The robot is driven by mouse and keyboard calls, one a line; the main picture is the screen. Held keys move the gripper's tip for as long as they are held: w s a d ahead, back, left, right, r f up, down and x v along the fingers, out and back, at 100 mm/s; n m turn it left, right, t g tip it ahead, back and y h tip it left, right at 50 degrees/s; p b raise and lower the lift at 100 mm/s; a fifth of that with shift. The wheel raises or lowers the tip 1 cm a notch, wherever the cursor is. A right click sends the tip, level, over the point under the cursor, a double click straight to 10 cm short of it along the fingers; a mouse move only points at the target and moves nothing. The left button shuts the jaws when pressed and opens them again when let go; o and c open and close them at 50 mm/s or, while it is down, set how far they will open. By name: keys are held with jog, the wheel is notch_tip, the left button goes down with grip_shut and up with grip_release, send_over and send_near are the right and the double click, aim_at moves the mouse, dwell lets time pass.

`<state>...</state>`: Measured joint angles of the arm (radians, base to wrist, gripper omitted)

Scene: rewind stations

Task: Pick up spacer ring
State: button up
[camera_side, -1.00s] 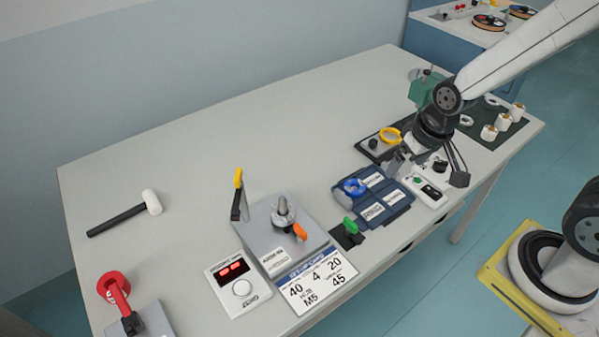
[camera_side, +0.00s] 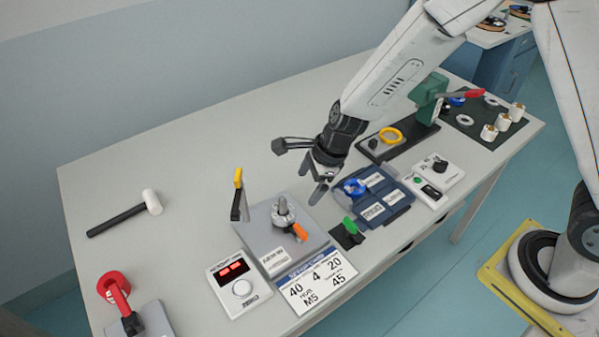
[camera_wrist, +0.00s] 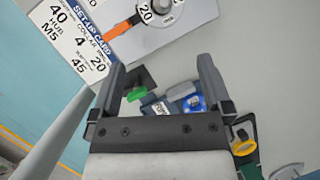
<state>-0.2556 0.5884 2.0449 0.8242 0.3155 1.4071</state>
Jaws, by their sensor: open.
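I cannot tell for certain which ring is the spacer ring. A blue ring (camera_side: 354,187) lies in the blue tray (camera_side: 398,215); it also shows in the wrist view (camera_wrist: 191,103). A yellow ring (camera_side: 390,136) sits on the dark base of the green press, and pale rings (camera_side: 464,121) lie on the dark mat at the far right. My gripper (camera_side: 316,188) is open and empty, above the table between the spindle plate (camera_side: 262,222) and the blue tray. In the wrist view its fingers (camera_wrist: 160,78) stand wide apart.
The spindle plate holds an upright spindle (camera_side: 283,212) with an orange lever. The green press (camera_side: 428,98) is behind the tray. A mallet (camera_side: 120,217) lies left; the table's back middle is clear.

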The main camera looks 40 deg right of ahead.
aim_at(287, 206)
jog(key=a+m, duration=0.1)
jog(key=w+a+f+m, duration=0.1)
jog(key=shift+a+f+m, duration=0.1)
jog(key=shift+f+m, duration=0.2)
jog(key=shift+m, duration=0.1)
jog(key=shift+x, duration=1.3)
jog(key=shift+x, duration=2.6)
jog(key=shift+w, duration=0.1)
jog(key=c, duration=1.1)
jog(key=shift+r, duration=0.2)
